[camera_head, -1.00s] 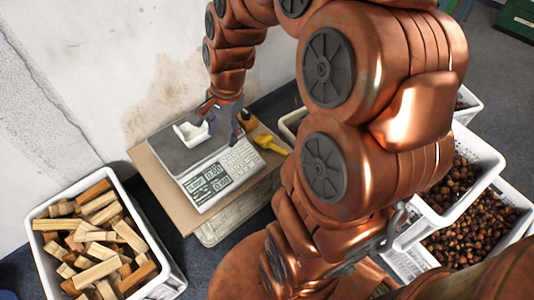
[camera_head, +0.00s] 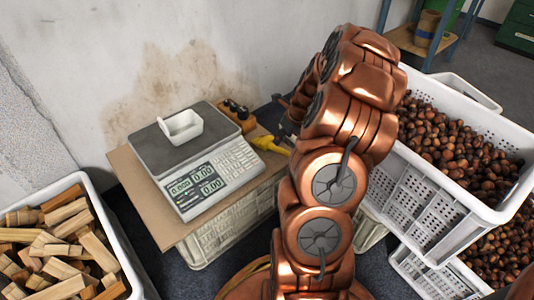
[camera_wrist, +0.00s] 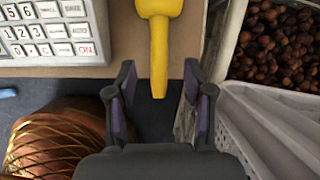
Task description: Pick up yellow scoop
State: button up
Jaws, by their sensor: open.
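The yellow scoop (camera_head: 268,144) lies at the right edge of the brown board beside the scale, its handle sticking out past the edge. In the wrist view the yellow scoop (camera_wrist: 159,40) points its handle down between the two fingers of my gripper (camera_wrist: 158,92). The fingers are open and stand apart from the handle on both sides. In the head view my gripper (camera_head: 287,122) is mostly hidden behind my arm, just right of the scoop. The scoop's far end is cut off in the wrist view.
A scale (camera_head: 210,172) with a white tray (camera_head: 182,127) on it stands on the board (camera_head: 150,208). A wooden block with dark-topped items (camera_head: 236,115) is behind it. White crates of chestnuts (camera_head: 455,200) stand at the right, and a crate of wood pieces (camera_head: 125,262) at the left.

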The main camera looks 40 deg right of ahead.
aim_at(277, 148)
jog(key=shift+d+f, duration=0.3)
jog(key=shift+f, duration=0.55)
jog(key=shift+a+b+x, duration=0.2)
jog(key=shift+b+x, duration=0.9)
jog(key=shift+x, duration=0.65)
jog(key=shift+a+b+x, duration=0.2)
jog(key=shift+b+x, duration=0.9)
jog(key=shift+x, duration=0.65)
jog(key=shift+w+r, duration=0.2)
jog(key=shift+c, duration=0.3)
grip_shut()
